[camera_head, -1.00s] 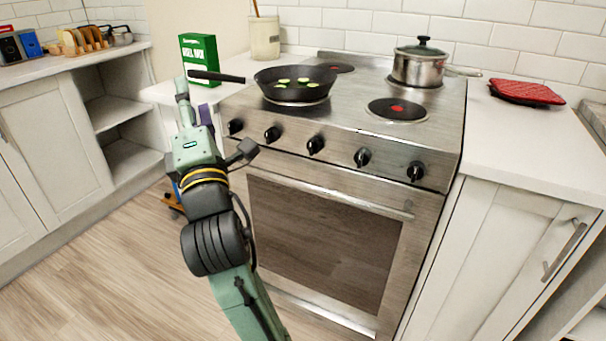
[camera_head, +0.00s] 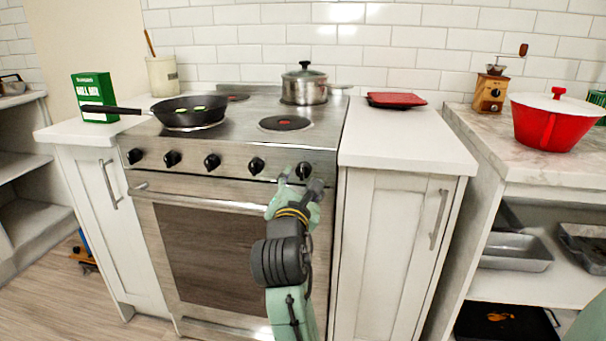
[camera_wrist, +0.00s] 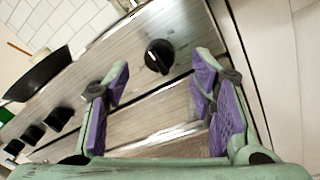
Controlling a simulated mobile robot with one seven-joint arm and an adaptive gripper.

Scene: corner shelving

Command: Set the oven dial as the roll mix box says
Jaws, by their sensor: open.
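The green roll mix box (camera_head: 94,97) stands on the counter left of the stove, with white lettering too small to read beyond its name. The oven (camera_head: 225,240) has a row of several black dials along its front. The rightmost dial (camera_head: 304,170) is just ahead of my gripper (camera_head: 298,183). In the wrist view that dial (camera_wrist: 159,56) sits beyond and between the purple-padded fingers of my gripper (camera_wrist: 160,88), which is open, empty and apart from it. Other dials (camera_wrist: 48,128) show at the left of the wrist view.
A black pan (camera_head: 190,110) with green slices sits on the left burner, its handle pointing left. A steel pot (camera_head: 304,86) is at the back right. The oven handle (camera_head: 200,201) runs below the dials. A red pot holder (camera_head: 395,100) lies on the right counter.

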